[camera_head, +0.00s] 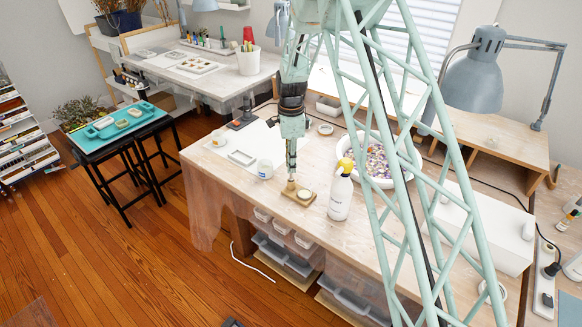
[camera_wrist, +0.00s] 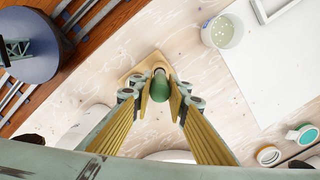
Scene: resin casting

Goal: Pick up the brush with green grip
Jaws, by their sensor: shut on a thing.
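The brush's green grip (camera_wrist: 160,86) points up at the camera in the wrist view, with a dark round end. My gripper (camera_wrist: 160,92) is shut on it, one finger on each side. The brush's lower part is hidden beneath the grip. A small wooden block (camera_wrist: 131,79) lies under the fingers on the workbench. In the head view my gripper (camera_head: 291,179) points down over this block (camera_head: 302,199), near the bench's front edge. The brush is too small and hidden there to make out its green grip. I cannot tell whether it is clear of the block.
A white spray bottle (camera_head: 340,197) with a yellow head stands close on the right. A white cup (camera_head: 265,169) stands to the left, by a white frame (camera_head: 242,157) on a white sheet. A bowl of coloured pieces (camera_head: 411,167) lies behind the bottle.

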